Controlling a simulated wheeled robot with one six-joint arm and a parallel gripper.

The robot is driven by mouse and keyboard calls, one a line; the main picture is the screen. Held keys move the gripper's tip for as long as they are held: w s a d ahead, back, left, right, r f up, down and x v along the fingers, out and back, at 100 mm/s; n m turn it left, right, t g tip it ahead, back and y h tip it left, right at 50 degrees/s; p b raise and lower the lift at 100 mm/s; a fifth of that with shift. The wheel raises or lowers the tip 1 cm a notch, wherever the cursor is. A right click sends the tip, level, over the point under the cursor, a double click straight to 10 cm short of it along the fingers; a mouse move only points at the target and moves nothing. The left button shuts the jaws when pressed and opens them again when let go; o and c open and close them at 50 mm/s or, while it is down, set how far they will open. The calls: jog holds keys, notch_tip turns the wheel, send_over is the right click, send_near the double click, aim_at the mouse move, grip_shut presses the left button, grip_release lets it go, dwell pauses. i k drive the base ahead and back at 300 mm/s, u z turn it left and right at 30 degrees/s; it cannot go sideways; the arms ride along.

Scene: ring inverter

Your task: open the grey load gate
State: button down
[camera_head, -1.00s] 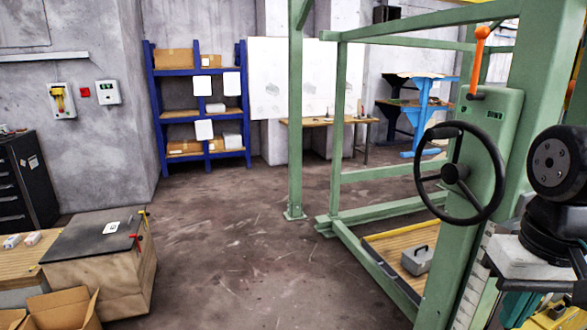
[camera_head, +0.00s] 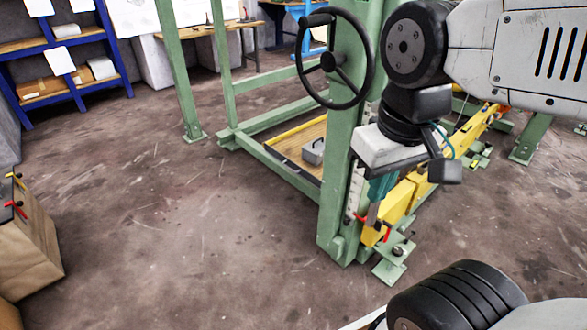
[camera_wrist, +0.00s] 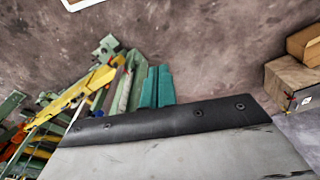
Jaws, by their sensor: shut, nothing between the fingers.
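I cannot pick out a grey load gate for certain in either view. The green frame (camera_head: 343,150) stands right of centre in the head view, with a black handwheel (camera_head: 330,62) on its post. My gripper (camera_head: 372,218) points down in front of the post's lower part, near the end of a yellow beam (camera_head: 400,205) and small red parts (camera_head: 387,234). Whether it touches any of them is unclear. In the wrist view, the two teal fingers of my gripper (camera_wrist: 157,70) lie close together, shut and empty, with green frame parts (camera_wrist: 122,85) just left of them.
A grey box with a handle (camera_head: 313,151) sits on the wooden floor inside the frame. A brown box (camera_head: 28,240) stands at the far left. Blue shelves (camera_head: 75,98) stand at the back left. The floor (camera_head: 180,225) between them is clear.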

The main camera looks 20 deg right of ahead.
aim_at(313, 180)
jog(key=u, duration=0.6)
jog(key=i, duration=2.3)
jog(key=z, duration=0.75)
